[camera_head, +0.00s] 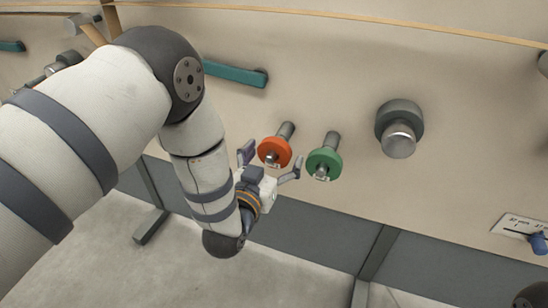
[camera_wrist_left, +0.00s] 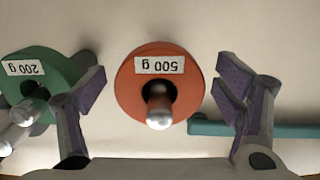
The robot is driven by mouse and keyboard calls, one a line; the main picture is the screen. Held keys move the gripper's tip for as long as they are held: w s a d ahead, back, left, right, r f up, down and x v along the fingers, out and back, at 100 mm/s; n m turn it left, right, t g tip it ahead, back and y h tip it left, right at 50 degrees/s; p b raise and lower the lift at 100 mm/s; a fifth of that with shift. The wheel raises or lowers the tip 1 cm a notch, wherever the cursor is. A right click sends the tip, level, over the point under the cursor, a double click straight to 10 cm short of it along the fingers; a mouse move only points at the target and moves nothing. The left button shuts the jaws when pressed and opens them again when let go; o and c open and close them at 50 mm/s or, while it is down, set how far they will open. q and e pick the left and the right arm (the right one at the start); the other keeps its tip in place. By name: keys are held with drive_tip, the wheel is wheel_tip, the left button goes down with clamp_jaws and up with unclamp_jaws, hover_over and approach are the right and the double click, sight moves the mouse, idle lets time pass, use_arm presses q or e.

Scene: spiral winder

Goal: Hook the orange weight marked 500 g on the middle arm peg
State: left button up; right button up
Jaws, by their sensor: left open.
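The orange weight (camera_head: 274,152) is a thick disc on a metal peg that sticks out of the pale panel in the head view. In the left wrist view the orange weight (camera_wrist_left: 133,95) faces me with its "500 g" label upside down and the peg's rounded end through its hole. My left gripper (camera_head: 272,161) is open in front of the panel. In the wrist view its purple-padded fingers stand on either side of the orange disc, with a gap on both sides. I cannot tell which peg is the middle arm peg. My right gripper is not in view.
A green weight (camera_head: 325,162), labelled 200 g in the wrist view, hangs on a peg close to the right of the orange one. A teal bar (camera_head: 236,74) lies up and left. A grey knob (camera_head: 399,128) with a metal end juts out farther right.

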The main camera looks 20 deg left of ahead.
use_arm(q)
drive_tip(key=shift+w, duration=0.3)
drive_tip(key=shift+c, duration=0.3)
